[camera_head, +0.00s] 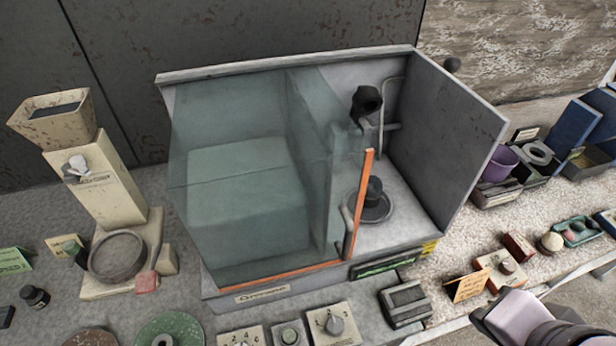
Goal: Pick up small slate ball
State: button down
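A small teal tray (597,236) stands at the right end of the counter. It holds small rounded pieces, among them a pinkish one (570,235) and a grey-blue one (578,226). The grey-blue piece may be the small slate ball, but it is too small to be sure. A cream ball (551,242) with a darker base sits just left of the tray. Part of my arm enters at the bottom right corner, in front of the counter edge. No gripper fingers can be made out there.
A large glass-fronted case (240,190) with its grey side panel open fills the middle. A dark red block (518,246), a tan card (468,287) and a switch box (500,270) stand left of the tray. A purple cup (499,164) and dark bins stand behind.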

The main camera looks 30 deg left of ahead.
aim_at(375, 186)
jog(key=u, duration=0.95)
